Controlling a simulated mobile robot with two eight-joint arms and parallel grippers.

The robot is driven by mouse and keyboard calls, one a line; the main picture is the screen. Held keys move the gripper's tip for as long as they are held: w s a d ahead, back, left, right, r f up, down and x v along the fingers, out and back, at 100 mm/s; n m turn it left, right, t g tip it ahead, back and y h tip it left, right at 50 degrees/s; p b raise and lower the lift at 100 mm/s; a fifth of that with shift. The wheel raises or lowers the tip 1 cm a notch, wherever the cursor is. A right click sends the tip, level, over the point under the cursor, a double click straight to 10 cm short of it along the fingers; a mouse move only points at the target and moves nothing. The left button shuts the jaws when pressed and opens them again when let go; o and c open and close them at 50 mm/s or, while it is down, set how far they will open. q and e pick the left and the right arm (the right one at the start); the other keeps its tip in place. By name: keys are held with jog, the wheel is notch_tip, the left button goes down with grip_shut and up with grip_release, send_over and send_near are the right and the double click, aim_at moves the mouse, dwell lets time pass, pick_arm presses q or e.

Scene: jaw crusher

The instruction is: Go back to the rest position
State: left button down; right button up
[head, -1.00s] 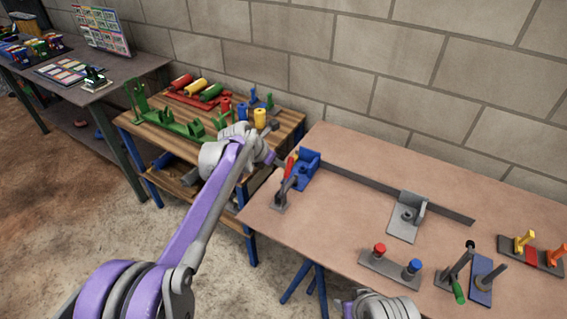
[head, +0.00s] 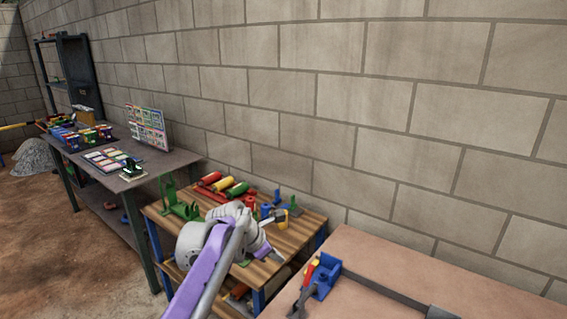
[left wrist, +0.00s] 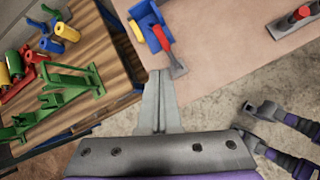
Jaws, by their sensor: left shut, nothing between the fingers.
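My left gripper (head: 278,256) shows in the head view in front of the wooden-topped shelf table (head: 300,238), beside the near corner of the pinkish-brown workbench (head: 390,262). In the left wrist view its two grey fingers (left wrist: 159,75) lie side by side, shut and empty. Their tips show close to the workbench edge, near a blue clamp block with a red handle (left wrist: 150,28). I cannot tell the exact gap. My right gripper does not show in the head view.
Green brackets (head: 180,207) and red, yellow and green cylinders (head: 222,185) stand on the shelf table. A dark table (head: 165,165) with bins and cards is farther left. A block wall (head: 400,120) runs behind. Open floor (head: 60,230) lies at left.

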pick_arm(q)
jog(key=s+a+f+m+y+p, duration=0.1)
jog(key=s+a+f+m, duration=0.3)
jog(key=s+m, duration=0.4)
jog(key=s+a+f+m+y+p, duration=0.1)
jog(key=s+a+f+m, duration=0.3)
jog(key=s, duration=1)
jog(key=s+a+f+m+y+p, duration=0.1)
jog(key=s+a+f+m+y, duration=0.2)
jog(key=s+a+m, duration=0.5)
jog(key=s+m, duration=0.3)
jog(key=s, duration=0.1)
jog(key=shift+a+f+m, duration=0.15)
jog(key=shift+f+m, duration=0.15)
jog(key=shift+f, duration=0.1)
